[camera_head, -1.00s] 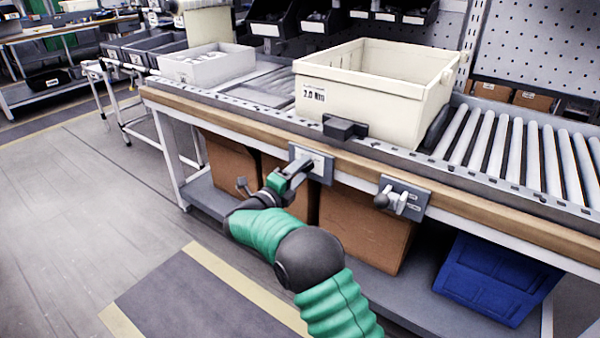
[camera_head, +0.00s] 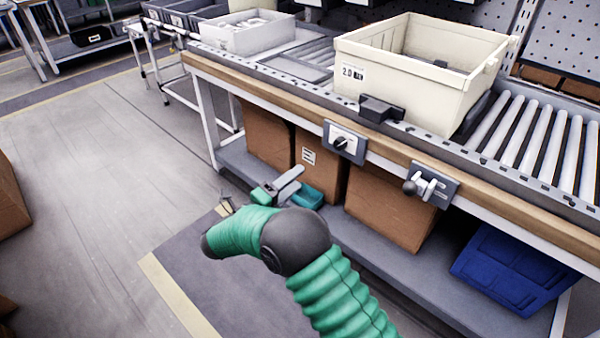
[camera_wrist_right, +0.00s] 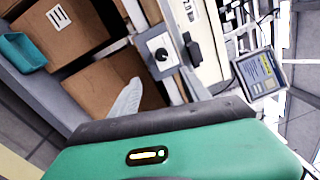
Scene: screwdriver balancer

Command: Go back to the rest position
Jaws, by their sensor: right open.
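My right arm, with green sleeves, comes in from the bottom of the head view. Its gripper (camera_head: 262,188) is open and empty, left of and below a grey panel with a black rotary knob (camera_head: 344,143) on the bench front, apart from it. In the right wrist view one pale finger (camera_wrist_right: 128,100) shows, with the knob panel (camera_wrist_right: 160,53) beyond it. A second panel with a ball-ended lever (camera_head: 430,186) sits further right on the bench edge. My left gripper is not in view.
A cream bin (camera_head: 405,85) and a grey tray (camera_head: 245,36) stand on the roller bench. Cardboard boxes (camera_head: 390,205), a small teal bin (camera_head: 305,196) and a blue crate (camera_head: 507,272) sit on the lower shelf. The floor at left (camera_head: 110,180) is mostly free.

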